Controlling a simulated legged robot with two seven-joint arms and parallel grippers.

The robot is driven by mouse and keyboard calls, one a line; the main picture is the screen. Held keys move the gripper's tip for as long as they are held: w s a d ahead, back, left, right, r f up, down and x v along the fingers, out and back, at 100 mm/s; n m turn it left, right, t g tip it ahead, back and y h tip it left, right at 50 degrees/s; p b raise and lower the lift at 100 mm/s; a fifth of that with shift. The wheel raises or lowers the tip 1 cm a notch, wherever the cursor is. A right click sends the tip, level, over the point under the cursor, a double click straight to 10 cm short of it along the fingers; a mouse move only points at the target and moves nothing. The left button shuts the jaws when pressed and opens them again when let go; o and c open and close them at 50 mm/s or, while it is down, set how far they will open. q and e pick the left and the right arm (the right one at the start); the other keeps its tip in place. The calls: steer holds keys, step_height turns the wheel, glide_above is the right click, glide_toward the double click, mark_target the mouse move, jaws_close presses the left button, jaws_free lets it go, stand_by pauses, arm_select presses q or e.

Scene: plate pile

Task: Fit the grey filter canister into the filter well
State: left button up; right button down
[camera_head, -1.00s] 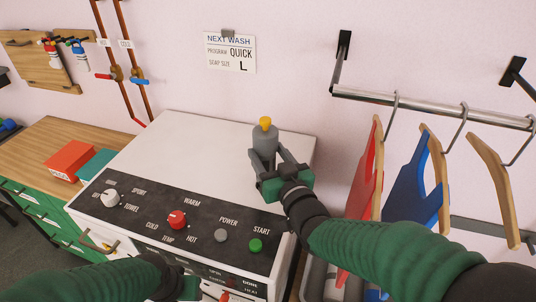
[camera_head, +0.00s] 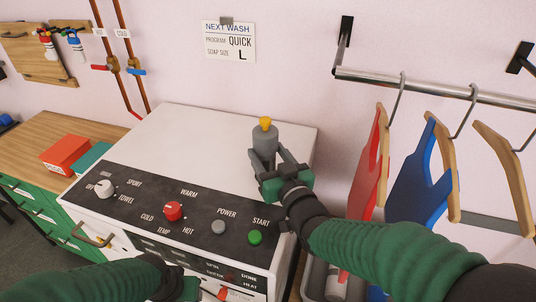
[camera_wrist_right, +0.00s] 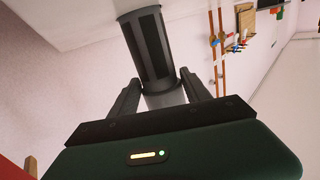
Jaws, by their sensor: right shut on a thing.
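The grey filter canister (camera_head: 264,138) has a yellow knob on top and looks roughly upright in the head view, over the right part of the white washer top. My right gripper (camera_head: 266,160) is shut on it, one finger on each side. In the right wrist view the canister (camera_wrist_right: 150,48) shows a dark slotted section beyond the fingers (camera_wrist_right: 160,95) and a lighter grey section between them. My left gripper (camera_head: 190,288) is low in front of the washer panel; its fingers are not clear. I cannot make out the filter well.
The washer (camera_head: 200,130) has a dark panel with a white dial, a red dial (camera_head: 173,211) and a green button (camera_head: 255,237). Red (camera_head: 372,165) and blue (camera_head: 415,180) boards hang from a rail at the right. A red box (camera_head: 66,154) stands on the left counter.

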stand_by(0.5)
steer(key=shift+f+b, duration=0.15)
steer(key=shift+b, duration=0.25)
steer(key=shift+s, duration=0.1)
steer(key=shift+r, duration=0.35)
stand_by(0.3)
steer(key=shift+f+b, duration=0.25)
steer(key=shift+b, duration=0.05)
steer(key=shift+r, duration=0.1)
steer(key=shift+r, duration=0.25)
